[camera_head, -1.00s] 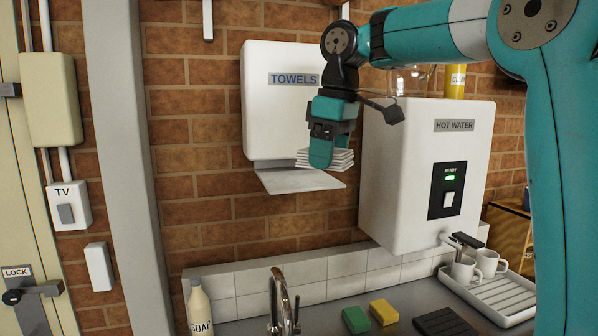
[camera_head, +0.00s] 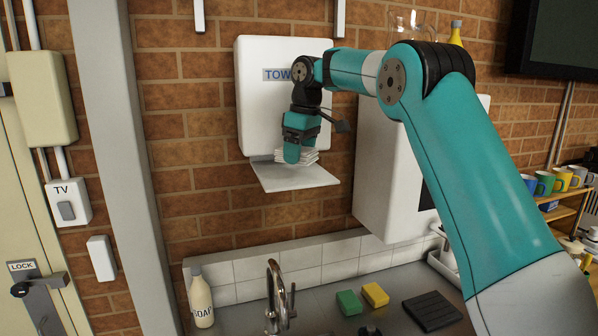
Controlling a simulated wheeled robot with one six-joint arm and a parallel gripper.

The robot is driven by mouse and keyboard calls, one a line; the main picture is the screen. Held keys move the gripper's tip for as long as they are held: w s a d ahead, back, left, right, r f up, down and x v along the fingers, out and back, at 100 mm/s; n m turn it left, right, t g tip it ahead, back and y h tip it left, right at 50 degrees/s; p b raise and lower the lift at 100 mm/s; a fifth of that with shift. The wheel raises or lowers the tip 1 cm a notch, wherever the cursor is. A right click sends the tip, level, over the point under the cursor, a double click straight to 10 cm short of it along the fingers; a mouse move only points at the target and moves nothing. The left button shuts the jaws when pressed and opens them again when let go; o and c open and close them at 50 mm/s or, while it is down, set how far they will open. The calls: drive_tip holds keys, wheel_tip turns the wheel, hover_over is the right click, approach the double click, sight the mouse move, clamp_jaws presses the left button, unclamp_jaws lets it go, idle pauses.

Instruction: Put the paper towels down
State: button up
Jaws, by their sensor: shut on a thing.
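The paper towels (camera_head: 310,157) are a small white folded stack. My gripper (camera_head: 298,158) is shut on them and holds them just above the flat grey tray of the towel dispenser (camera_head: 262,125). The dispenser is a white wall box marked TOWELS, its label partly covered by my arm. The tray (camera_head: 296,178) sticks out below it and its visible surface is bare. The jaw hides part of the stack, and I cannot tell whether the stack touches the tray.
The white hot water box (camera_head: 385,165) hangs right of the dispenser, partly behind my arm. Below are a tap (camera_head: 277,295), a soap bottle (camera_head: 201,300), a green sponge (camera_head: 349,302), a yellow sponge (camera_head: 375,294) and a black ribbed mat (camera_head: 432,311). Open air lies below the tray.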

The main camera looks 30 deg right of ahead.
sight(299, 178)
wheel_tip(299, 178, down, 4)
drive_tip(key=shift+r+b, duration=0.2)
drive_tip(key=shift+b, duration=0.75)
drive_tip(key=shift+w+f+p, duration=0.15)
drive_tip(key=shift+f+p, duration=0.1)
drive_tip(key=shift+p, duration=0.15)
drive_tip(key=shift+f, duration=0.1)
drive_tip(key=shift+f, duration=0.15)
drive_tip(key=o, duration=0.9)
drive_tip(key=r+p, duration=0.2)
drive_tip(key=r, duration=0.2)
drive_tip(key=s+r+p, duration=0.1)
drive_tip(key=r+p, duration=0.2)
drive_tip(key=r, duration=0.1)
drive_tip(key=d+r+p, duration=0.1)
drive_tip(key=r+p, duration=0.2)
drive_tip(key=r, duration=0.1)
drive_tip(key=shift+s+r, duration=0.2)
drive_tip(key=shift+s, duration=0.05)
